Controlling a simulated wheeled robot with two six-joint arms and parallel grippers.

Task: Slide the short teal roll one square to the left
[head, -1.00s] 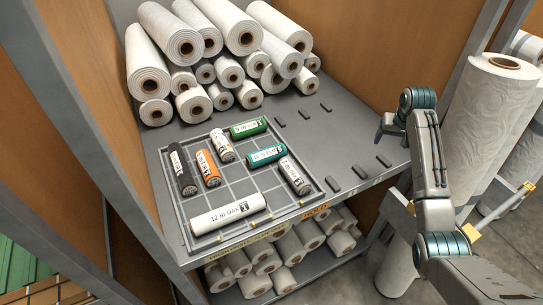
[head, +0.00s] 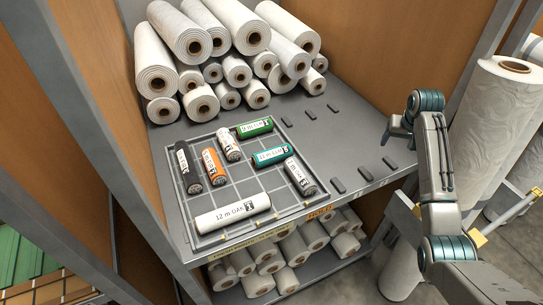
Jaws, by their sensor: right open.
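The short teal roll (head: 272,155) lies on its side in the right part of a gridded grey tray (head: 244,182), with a white label on it. The green roll (head: 255,127) lies behind it and a grey roll (head: 299,176) to its front right. Bare squares show to its left and front left. My right gripper (head: 387,134) is open and empty, at the right of the shelf, well apart from the teal roll. My left gripper is out of view.
The tray also holds a black roll (head: 188,167), an orange roll (head: 213,166), a white roll (head: 229,144) and a long white roll (head: 232,212). Large white rolls (head: 236,72) are stacked behind. Small dark blocks (head: 337,186) sit on the shelf right of the tray.

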